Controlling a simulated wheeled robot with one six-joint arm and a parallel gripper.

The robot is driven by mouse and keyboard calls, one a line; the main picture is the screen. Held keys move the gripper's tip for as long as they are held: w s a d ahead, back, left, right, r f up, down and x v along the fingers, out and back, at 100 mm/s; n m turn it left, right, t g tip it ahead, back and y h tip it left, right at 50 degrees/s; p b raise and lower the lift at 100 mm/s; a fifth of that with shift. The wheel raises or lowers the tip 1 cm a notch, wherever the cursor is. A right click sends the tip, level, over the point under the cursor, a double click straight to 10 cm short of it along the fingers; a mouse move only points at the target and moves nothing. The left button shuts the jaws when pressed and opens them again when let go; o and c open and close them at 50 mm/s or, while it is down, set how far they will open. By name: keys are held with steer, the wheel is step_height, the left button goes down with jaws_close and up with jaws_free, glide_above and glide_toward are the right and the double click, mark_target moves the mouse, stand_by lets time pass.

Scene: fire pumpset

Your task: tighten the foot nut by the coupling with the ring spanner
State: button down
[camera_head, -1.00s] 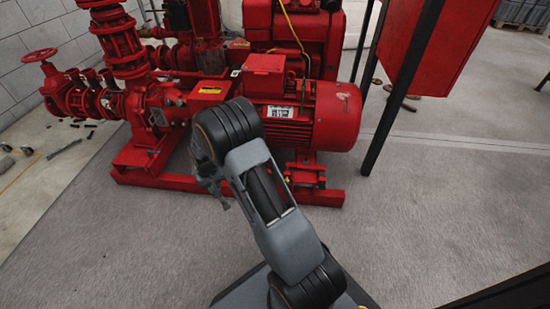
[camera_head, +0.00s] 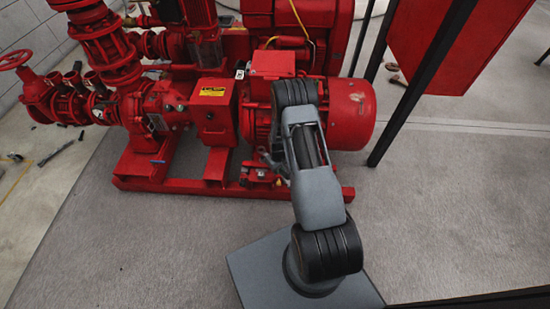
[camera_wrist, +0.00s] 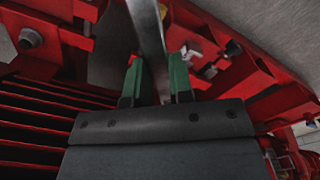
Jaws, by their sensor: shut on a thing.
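My gripper (camera_wrist: 155,75), with green finger pads, is shut on the grey metal shank of the ring spanner (camera_wrist: 149,35) in the wrist view. The shank runs up out of the frame, so the ring end is not shown. A grey nut (camera_wrist: 30,38) sits on a red foot left of the shank. Another nut (camera_wrist: 232,47) and a bolt (camera_wrist: 207,71) show to its right. I cannot tell which is the foot nut by the coupling. In the head view, my gripper is mostly hidden behind my arm, beside the red motor (camera_head: 345,112) near its foot.
The red coupling guard (camera_head: 214,112) with a yellow label stands left of the motor. A red base frame (camera_head: 180,186) runs beneath them. A black post (camera_head: 405,110) stands at the right. The grey floor (camera_head: 150,255) in front is clear. Motor fins (camera_wrist: 40,125) lie close to my gripper.

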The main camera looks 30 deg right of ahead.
steer(key=shift+w+d, duration=0.1)
steer(key=shift+d, duration=0.05)
steer(key=shift+f, duration=0.15)
steer(key=shift+f+b, duration=2.25)
steer(key=shift+f, duration=0.2)
steer(key=shift+f+b, duration=1.15)
steer(key=shift+f, duration=0.2)
steer(key=a+m, duration=0.3)
steer(key=a, duration=0.1)
steer(key=shift+w+r, duration=0.1)
steer(key=shift+d, duration=0.4)
steer(key=shift+r, duration=0.15)
